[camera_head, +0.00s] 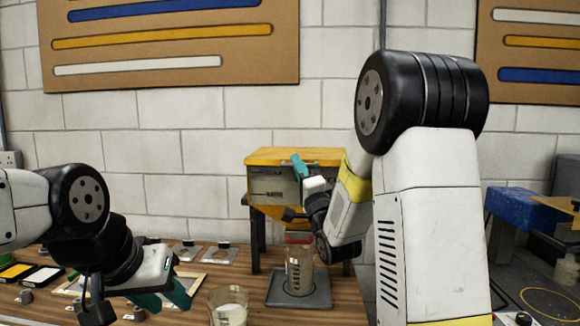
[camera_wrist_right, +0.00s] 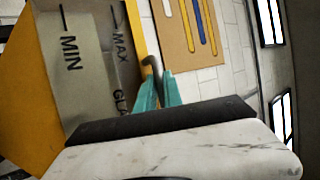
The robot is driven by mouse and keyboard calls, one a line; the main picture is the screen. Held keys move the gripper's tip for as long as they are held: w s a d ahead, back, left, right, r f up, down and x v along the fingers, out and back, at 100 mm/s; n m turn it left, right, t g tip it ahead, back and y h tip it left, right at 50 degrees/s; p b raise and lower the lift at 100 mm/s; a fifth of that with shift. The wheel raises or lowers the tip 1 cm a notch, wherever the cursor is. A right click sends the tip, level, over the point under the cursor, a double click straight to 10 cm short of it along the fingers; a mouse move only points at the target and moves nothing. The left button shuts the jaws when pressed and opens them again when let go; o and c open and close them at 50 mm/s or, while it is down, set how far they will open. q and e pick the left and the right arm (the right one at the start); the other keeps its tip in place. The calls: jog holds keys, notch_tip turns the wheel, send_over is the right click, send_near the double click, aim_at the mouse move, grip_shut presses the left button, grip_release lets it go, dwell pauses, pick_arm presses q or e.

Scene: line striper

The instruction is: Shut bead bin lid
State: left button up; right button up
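The bead bin (camera_head: 272,184) is a grey-fronted box on a stand behind the table, with a yellow lid (camera_head: 290,154) lying about flat on top. Its window with MIN and MAX marks fills the left of the right wrist view (camera_wrist_right: 85,60). My right gripper (camera_head: 299,166) is at the bin's front right, near the lid's front edge. In the right wrist view its teal fingers (camera_wrist_right: 159,88) stand close together with a dark hooked piece (camera_wrist_right: 152,66) between them; whether they grip it is unclear. My left gripper (camera_head: 163,298) is open and empty, low over the table at left.
A glass jar (camera_head: 300,270) with a red top stands on a grey plate (camera_head: 283,299) in front of the bin. A beaker of white material (camera_head: 228,308) is to its left. Small plates and parts lie at the table's left. A blue block (camera_head: 522,205) is at right.

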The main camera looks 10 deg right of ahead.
jog(key=v, duration=0.8)
